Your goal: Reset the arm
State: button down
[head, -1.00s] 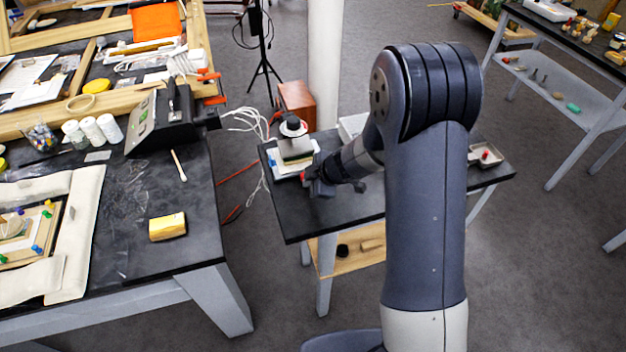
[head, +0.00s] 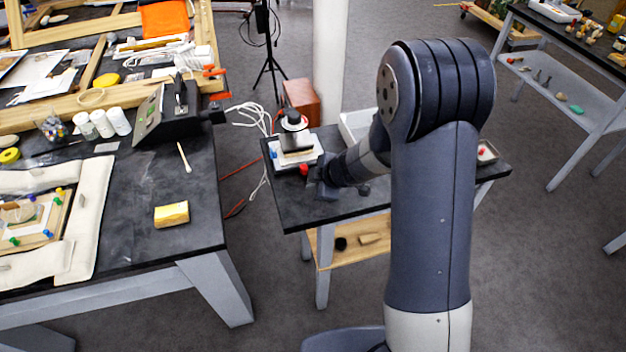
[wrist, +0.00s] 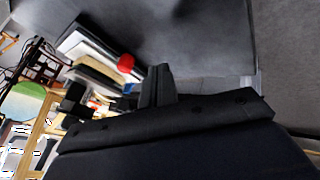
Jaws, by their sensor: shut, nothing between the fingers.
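My arm reaches over the small dark side table (head: 300,209) in the head view. My gripper (wrist: 157,80) shows in the wrist view with its fingers together and nothing between them. In the head view my gripper (head: 328,182) is small and partly hidden by my own wrist, above the table's left part. Just beyond it is a white stack (head: 297,153) with a dark-topped round thing on it. A red knob (head: 304,169) is close beside my gripper; it also shows in the wrist view (wrist: 126,63). I cannot tell if they touch.
A large workbench (head: 140,215) stands at the left, with a gilt block (head: 171,214), a black device (head: 172,112) and white bottles (head: 103,123). White cables (head: 250,118) hang between the tables. A white column (head: 329,60) rises behind. Open floor lies at the right.

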jog(key=p+v, duration=0.2)
jog(key=v, duration=0.5)
jog(key=shift+d+r, duration=0.15)
jog(key=shift+r, duration=0.2)
